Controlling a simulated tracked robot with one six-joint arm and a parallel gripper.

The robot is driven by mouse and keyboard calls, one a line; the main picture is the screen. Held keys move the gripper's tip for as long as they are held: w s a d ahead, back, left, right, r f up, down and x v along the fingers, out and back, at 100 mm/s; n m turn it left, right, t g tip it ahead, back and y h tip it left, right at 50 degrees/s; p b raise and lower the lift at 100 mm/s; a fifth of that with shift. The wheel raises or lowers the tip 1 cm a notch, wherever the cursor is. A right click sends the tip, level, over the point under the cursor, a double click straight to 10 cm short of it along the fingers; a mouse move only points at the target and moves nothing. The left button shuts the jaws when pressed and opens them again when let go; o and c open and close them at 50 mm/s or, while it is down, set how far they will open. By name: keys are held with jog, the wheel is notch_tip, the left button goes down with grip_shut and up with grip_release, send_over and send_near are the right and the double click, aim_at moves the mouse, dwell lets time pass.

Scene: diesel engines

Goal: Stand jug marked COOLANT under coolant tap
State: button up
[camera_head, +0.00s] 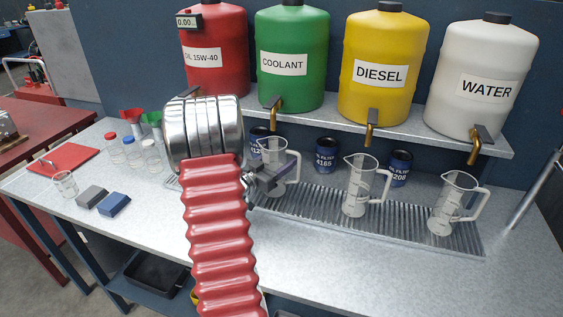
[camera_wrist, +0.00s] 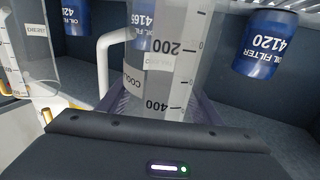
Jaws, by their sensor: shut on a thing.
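The clear jug with a white handle (camera_head: 281,154) is held by my gripper (camera_head: 272,178). In the wrist view this jug (camera_wrist: 180,60) stands between the two fingers, with graduations and a partly hidden label starting "COOL". The green COOLANT tank (camera_head: 292,60) is on the shelf, and its brass coolant tap (camera_head: 271,104) hangs above the jug in the head view. The jug looks about upright near the grate (camera_head: 320,208). My gripper hides its base, so I cannot tell whether it touches the grate or is exactly beneath the tap.
Two other jugs stand on the grate, below the yellow DIESEL tank (camera_head: 384,70) and white WATER tank (camera_head: 480,80). Blue filter cans, including one (camera_head: 325,154), stand behind. Bottles, funnels, blocks and a beaker (camera_head: 65,184) are at left.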

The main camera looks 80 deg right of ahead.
jog(key=shift+f, duration=0.25)
jog(key=o, duration=1.1)
jog(key=shift+f, duration=0.1)
jog(key=v, duration=1.2)
